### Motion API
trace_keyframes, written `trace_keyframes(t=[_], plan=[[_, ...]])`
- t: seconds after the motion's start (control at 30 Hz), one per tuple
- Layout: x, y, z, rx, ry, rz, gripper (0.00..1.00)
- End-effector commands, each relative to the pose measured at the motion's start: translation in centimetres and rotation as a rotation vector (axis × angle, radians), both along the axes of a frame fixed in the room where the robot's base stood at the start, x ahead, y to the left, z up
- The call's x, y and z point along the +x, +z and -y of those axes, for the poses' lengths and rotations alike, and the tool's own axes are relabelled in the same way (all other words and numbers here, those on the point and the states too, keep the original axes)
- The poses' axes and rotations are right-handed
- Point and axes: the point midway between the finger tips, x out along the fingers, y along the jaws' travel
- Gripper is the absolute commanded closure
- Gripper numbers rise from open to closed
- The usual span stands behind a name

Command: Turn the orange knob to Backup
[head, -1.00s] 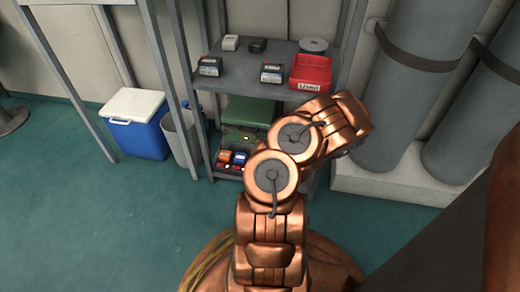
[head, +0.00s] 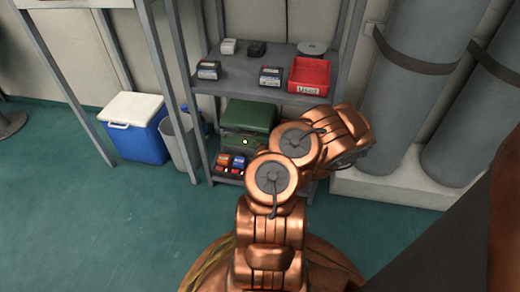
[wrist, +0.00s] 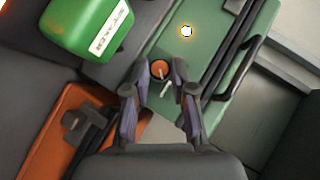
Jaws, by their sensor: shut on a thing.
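The orange knob (wrist: 160,68) is a small round cap on the green panel in the wrist view. My gripper (wrist: 160,74) is closed around it, with one finger on each side. A short pale mark (wrist: 166,89) lies just below the knob, between the fingers. I cannot read any Backup label or tell which position the knob points to. A glowing yellow-white lamp (wrist: 187,31) is on the same panel, up and right of the knob. In the head view, the green case (head: 250,115) sits on a lower shelf with a lit lamp; my arm hides the gripper and knob.
The grey shelf (head: 235,84) above the case holds a red bin (head: 310,76) and small dark boxes. A bright green object (wrist: 88,28) and an orange item (wrist: 62,122) flank the panel. A blue cooler (head: 137,138) and grey cylinders (head: 412,90) stand at the sides.

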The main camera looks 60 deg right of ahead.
Motion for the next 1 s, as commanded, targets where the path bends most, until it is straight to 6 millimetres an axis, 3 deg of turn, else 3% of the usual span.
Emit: trace_keyframes(t=[0.03,0.07,0.3,0.67,1.0], plan=[[-0.1,0.0,0.1,0.000,-0.003,0.000,1.00],[-0.1,0.0,0.1,0.000,-0.003,0.000,0.74],[0.0,0.0,0.1,-0.001,-0.002,0.000,0.51],[-0.2,0.1,0.0,0.000,-0.002,0.000,0.51],[-2.3,1.2,-1.0,-0.001,-0.005,0.003,0.51]])
